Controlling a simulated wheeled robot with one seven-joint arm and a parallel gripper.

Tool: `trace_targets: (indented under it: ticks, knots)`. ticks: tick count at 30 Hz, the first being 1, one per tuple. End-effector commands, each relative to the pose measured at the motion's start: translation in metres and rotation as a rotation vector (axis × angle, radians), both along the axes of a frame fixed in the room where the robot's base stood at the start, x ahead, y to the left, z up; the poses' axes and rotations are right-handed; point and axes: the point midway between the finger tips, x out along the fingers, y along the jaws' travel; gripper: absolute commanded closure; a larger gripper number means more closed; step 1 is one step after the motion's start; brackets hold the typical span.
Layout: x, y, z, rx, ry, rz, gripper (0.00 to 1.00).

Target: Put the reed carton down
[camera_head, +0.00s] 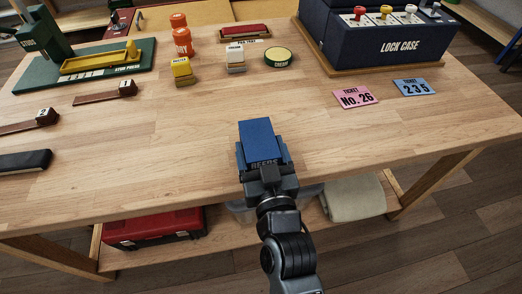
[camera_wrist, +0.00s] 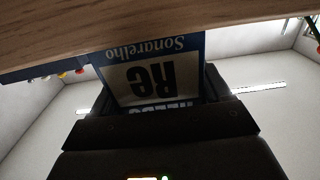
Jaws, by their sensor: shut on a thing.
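The reed carton (camera_head: 259,141) is a blue box with "REEDS" lettering on its near side. My gripper (camera_head: 266,176) is shut on it at the front middle of the table (camera_head: 190,180). In the wrist view the carton (camera_wrist: 150,80) shows a pale label with upside-down lettering, between the dark fingers of my gripper (camera_wrist: 155,112). The wooden surface (camera_wrist: 150,25) runs across the top of that view, right by the carton's far end. I cannot tell whether the carton touches the table.
A pink ticket (camera_head: 355,97) and a blue ticket (camera_head: 414,87) lie to the right. The lock case (camera_head: 390,45) stands at the back right. Small containers, including a yellow-topped one (camera_head: 182,70), stand behind. Numbered wooden pieces (camera_head: 105,94) lie left. The table around the carton is clear.

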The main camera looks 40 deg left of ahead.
Motion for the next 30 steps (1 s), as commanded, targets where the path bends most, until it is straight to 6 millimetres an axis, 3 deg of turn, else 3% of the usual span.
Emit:
trace_targets:
  ticks: [8, 9, 16, 26, 30]
  knots:
    - [0.0, 0.0, -0.002, 0.002, -0.002, -0.001, 0.67]
    - [0.0, 0.0, -0.002, 0.0, 0.0, 0.0, 0.22]
    - [0.0, 0.0, -0.001, 0.0, 0.0, 0.0, 0.0]
    - [0.0, 0.0, 0.003, 0.0, 0.0, 0.0, 0.0]
    - [-0.01, -0.014, 0.0, -0.003, 0.0, -0.001, 0.0]
